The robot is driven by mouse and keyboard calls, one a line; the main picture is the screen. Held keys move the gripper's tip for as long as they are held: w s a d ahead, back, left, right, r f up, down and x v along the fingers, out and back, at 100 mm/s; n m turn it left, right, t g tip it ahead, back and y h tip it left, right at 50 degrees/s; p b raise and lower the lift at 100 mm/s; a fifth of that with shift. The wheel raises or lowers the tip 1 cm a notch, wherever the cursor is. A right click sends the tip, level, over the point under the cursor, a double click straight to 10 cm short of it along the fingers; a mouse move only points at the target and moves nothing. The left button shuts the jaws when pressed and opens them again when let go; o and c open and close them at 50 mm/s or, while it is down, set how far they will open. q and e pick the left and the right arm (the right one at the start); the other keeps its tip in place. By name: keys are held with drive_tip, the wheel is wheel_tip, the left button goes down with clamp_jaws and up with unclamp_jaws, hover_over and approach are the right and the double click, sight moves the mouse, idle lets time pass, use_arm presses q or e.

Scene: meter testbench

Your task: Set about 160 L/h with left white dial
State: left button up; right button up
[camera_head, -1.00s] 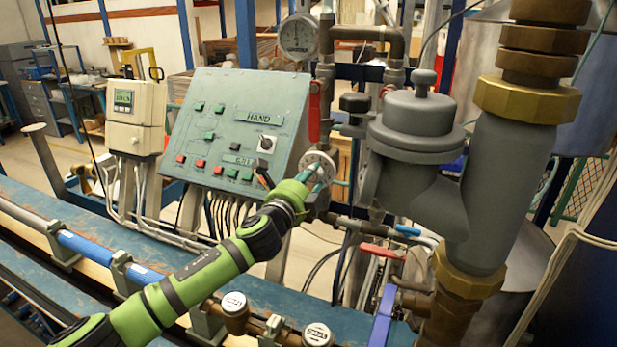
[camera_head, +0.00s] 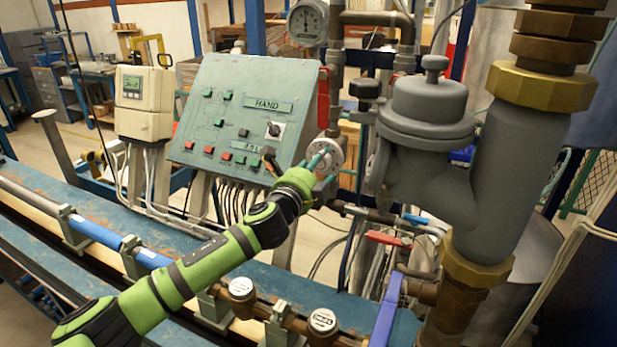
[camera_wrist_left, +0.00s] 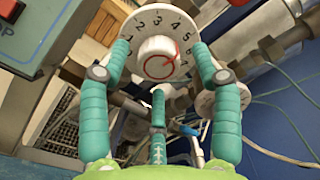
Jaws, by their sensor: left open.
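The left white dial (camera_wrist_left: 158,45) faces the left wrist view, with black numbers on its round plate and a white centre knob (camera_wrist_left: 157,58) bearing a red mark. In the head view the dial (camera_head: 330,153) shows at the right of the control panel, partly covered by my fingers. My left gripper (camera_head: 319,163) is open at the dial. In the left wrist view its teal fingers (camera_wrist_left: 160,62) stand left, right and below the knob, apart from it; whether they touch the plate I cannot tell. My right gripper is not in view.
The control panel (camera_head: 245,110) stands left of the dial. A grey valve body (camera_head: 428,110) and thick pipe (camera_head: 500,170) stand close on the right. Another white dial (camera_wrist_left: 218,78) sits partly behind the right finger. A red-handled valve (camera_head: 388,239) is below.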

use_arm(q)
drive_tip(key=v, duration=1.1)
drive_tip(key=shift+s, duration=0.3)
